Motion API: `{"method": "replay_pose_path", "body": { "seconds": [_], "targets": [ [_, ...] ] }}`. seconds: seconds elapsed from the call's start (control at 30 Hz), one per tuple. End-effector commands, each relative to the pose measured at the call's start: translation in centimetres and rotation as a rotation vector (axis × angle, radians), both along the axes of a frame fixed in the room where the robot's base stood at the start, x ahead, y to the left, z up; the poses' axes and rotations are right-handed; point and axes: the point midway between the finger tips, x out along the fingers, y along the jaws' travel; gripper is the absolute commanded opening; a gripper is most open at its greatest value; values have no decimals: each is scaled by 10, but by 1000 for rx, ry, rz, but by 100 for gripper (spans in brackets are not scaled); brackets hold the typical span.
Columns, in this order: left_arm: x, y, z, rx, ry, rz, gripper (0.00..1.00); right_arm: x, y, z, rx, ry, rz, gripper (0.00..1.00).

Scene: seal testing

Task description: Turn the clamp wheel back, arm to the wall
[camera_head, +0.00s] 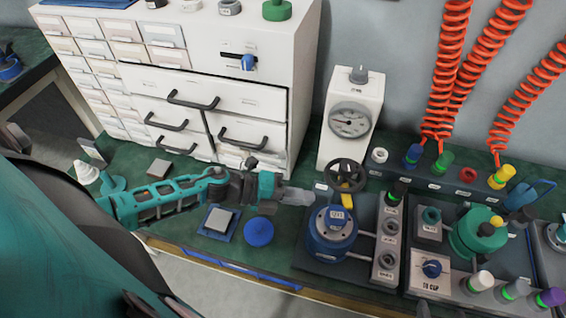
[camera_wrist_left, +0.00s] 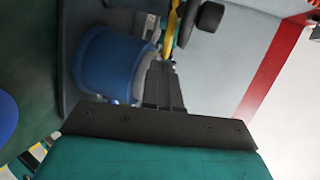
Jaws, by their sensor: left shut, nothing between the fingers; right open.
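The black clamp wheel (camera_head: 345,174) stands above a blue cylindrical pot (camera_head: 331,238) on a dark plate, with a yellow arm (camera_head: 347,200) just under it. In the left wrist view the blue pot (camera_wrist_left: 112,62), the yellow arm (camera_wrist_left: 170,35) and part of a dark round knob or wheel (camera_wrist_left: 207,17) show beyond the fingers. My left gripper (camera_head: 300,196) is shut and empty, just left of the wheel and pot; its fingers (camera_wrist_left: 165,88) also show in the wrist view. I cannot tell whether they touch anything.
A white gauge box (camera_head: 351,117) stands behind the wheel, against the wall. A white drawer cabinet (camera_head: 225,72) is at the back left. A blue round cap (camera_head: 258,232) lies in front of my left gripper. A teal pot (camera_head: 479,231) and several fittings crowd the right.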

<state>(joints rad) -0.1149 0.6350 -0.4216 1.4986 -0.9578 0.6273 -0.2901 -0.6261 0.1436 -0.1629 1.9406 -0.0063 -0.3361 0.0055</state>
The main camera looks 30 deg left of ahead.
Motion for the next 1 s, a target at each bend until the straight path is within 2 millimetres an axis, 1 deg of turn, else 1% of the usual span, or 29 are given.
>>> {"method": "replay_pose_path", "body": {
  "seconds": [0.03,0.1,0.2,0.33,0.5,0.8,1.0],
  "targets": [
    [7,-10,-3,-4,-2,1,0,0,0,-1,0,0,0,67],
    [14,-21,-7,-4,-1,0,0,0,0,-1,0,0,0,67],
    [23,-34,-5,-3,-2,1,0,0,0,2,0,0,0,67],
    [31,-46,-6,-2,0,0,0,0,0,2,0,0,0,67],
    [34,-51,-7,-1,2,1,0,0,0,3,0,0,0,67],
    [35,-52,-7,-1,2,1,0,0,0,3,0,-1,0,67],
    [35,-62,-6,-2,2,1,0,0,0,8,1,-1,-1,67]
  ]
}}
